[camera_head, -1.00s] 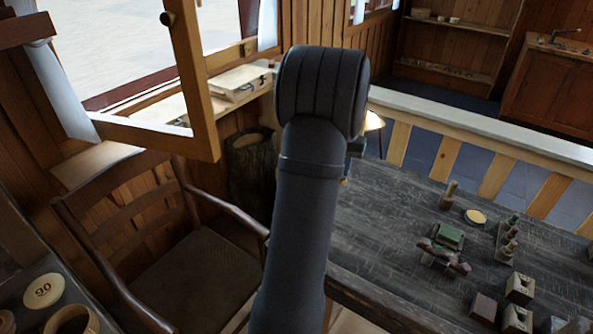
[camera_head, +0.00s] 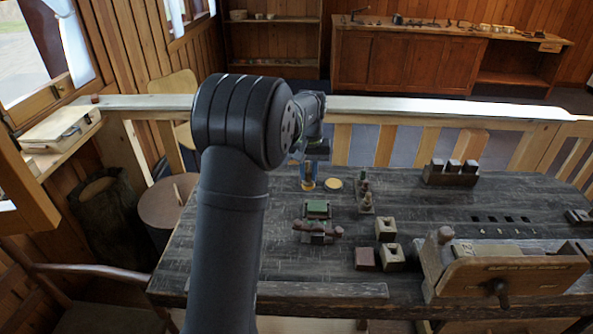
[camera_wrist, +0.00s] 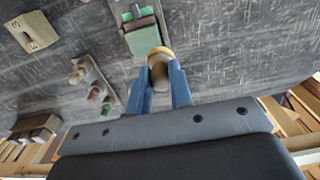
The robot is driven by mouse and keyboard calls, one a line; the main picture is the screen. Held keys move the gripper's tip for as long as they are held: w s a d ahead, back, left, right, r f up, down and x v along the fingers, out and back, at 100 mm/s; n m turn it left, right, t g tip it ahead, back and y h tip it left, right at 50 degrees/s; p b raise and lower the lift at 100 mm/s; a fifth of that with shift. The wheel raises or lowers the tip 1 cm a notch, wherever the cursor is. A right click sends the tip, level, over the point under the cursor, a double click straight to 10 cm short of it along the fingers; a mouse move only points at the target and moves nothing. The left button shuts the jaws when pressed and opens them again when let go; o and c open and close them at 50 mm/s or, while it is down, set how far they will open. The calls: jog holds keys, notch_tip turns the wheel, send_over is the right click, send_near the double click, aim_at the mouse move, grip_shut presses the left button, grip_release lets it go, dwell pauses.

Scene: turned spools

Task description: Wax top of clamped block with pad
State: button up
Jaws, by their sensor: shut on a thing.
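My gripper (camera_head: 308,177) is at the back left of the dark table. In the wrist view its blue fingers (camera_wrist: 160,82) are shut on the wooden handle of the pad (camera_wrist: 160,74). The pad's round tan end (camera_wrist: 160,51) points away from my wrist, toward the table; I cannot tell whether it touches it. The green block (camera_head: 317,207) sits in a dark clamp (camera_head: 320,232), nearer the table's front than my gripper. The green block also shows beyond the pad in the wrist view (camera_wrist: 143,39).
A pale yellow disc (camera_head: 333,185) lies just right of my gripper. A rack with spools (camera_head: 366,200) stands farther right. Holed wooden blocks (camera_head: 385,229) and a large wooden vice-like unit (camera_head: 500,270) occupy the right. A railing (camera_head: 440,112) runs behind the table.

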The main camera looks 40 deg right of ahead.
aim_at(308, 183)
jog(key=shift+f, duration=3.45)
jog(key=shift+s+d+f, duration=0.15)
jog(key=shift+f, duration=0.15)
jog(key=shift+s+d, duration=2.15)
jog(key=shift+w+a, duration=2.25)
jog(key=shift+s+d, duration=2.25)
jog(key=shift+d, duration=0.05)
jog(key=shift+w+a, duration=2.4)
jog(key=shift+a, duration=0.05)
jog(key=shift+r, duration=4)
